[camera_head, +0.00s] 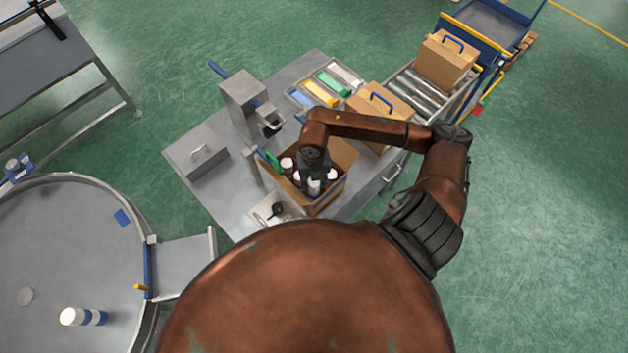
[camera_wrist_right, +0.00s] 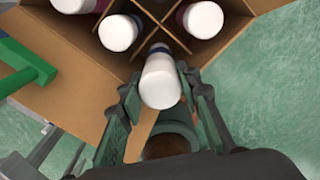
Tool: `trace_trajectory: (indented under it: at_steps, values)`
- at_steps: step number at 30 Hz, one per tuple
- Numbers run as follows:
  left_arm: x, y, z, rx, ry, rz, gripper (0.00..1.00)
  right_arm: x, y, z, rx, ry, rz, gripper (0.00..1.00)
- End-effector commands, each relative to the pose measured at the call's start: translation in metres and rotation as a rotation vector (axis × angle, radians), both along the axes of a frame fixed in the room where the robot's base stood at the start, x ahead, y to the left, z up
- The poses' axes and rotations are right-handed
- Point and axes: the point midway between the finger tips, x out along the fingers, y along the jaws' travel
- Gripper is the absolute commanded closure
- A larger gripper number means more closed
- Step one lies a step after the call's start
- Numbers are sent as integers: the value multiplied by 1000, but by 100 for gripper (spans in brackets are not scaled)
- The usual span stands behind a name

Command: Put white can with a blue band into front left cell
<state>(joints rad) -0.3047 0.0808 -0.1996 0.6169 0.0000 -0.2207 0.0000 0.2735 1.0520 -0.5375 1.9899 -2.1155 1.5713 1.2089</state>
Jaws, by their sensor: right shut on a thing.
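My right gripper (camera_head: 314,172) is over the open cardboard box, its fingers pointing down. In the wrist view the right gripper (camera_wrist_right: 163,100) is shut on a white can (camera_wrist_right: 161,80), one finger on each side. A little blue-grey shows at the can's far end; most of its band is hidden. The can is at the edge of the divided box (camera_wrist_right: 75,65), by a cell at the near corner. I cannot tell how deep it sits. Other white-topped cans (camera_wrist_right: 118,32) stand in neighbouring cells. My left gripper is not in view.
A white can with blue bands (camera_head: 83,317) is on the round table (camera_head: 60,250) at left. A green-handled tool (camera_wrist_right: 25,70) is beside the box. A grey press (camera_head: 243,100), coloured trays (camera_head: 320,90) and closed cartons (camera_head: 445,60) stand behind.

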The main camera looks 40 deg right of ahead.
Motion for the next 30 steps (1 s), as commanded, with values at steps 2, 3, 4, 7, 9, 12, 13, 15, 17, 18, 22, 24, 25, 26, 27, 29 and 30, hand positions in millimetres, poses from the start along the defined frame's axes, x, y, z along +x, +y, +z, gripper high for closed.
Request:
trace_trajectory:
  at_steps: [2,3,4,7,9,12,13,15,17,18,22,24,25,26,27,29,30]
  values:
    - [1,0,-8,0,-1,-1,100,0,0,-11,0,1,-1,100]
    - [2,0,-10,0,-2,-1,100,0,0,-15,0,1,-1,100]
    - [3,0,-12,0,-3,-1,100,0,0,-17,0,1,-1,100]
    - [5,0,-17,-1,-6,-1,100,0,0,-26,0,0,0,100]
    - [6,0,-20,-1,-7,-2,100,0,0,-31,-1,0,0,100]
    - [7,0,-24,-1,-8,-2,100,0,0,-36,-1,0,0,100]
    - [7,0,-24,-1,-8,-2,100,0,0,-38,-1,0,0,100]
    - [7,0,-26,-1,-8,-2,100,0,0,-40,0,-1,1,100]
    - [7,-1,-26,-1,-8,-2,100,0,0,-41,0,-1,1,100]
    - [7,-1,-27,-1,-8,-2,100,0,0,-41,0,-1,1,100]
    - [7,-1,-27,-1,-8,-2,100,0,0,-42,0,-1,1,100]
    - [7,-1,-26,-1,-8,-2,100,0,0,-41,0,-1,1,100]
    - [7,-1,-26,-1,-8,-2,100,0,0,-41,0,-1,1,100]
    - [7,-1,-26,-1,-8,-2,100,0,0,-41,0,-1,1,100]
    - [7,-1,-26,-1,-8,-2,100,0,0,-41,0,-1,1,68]
    - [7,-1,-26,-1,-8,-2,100,0,0,-41,0,-1,0,64]
    - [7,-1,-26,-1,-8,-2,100,0,0,-41,0,-1,0,61]
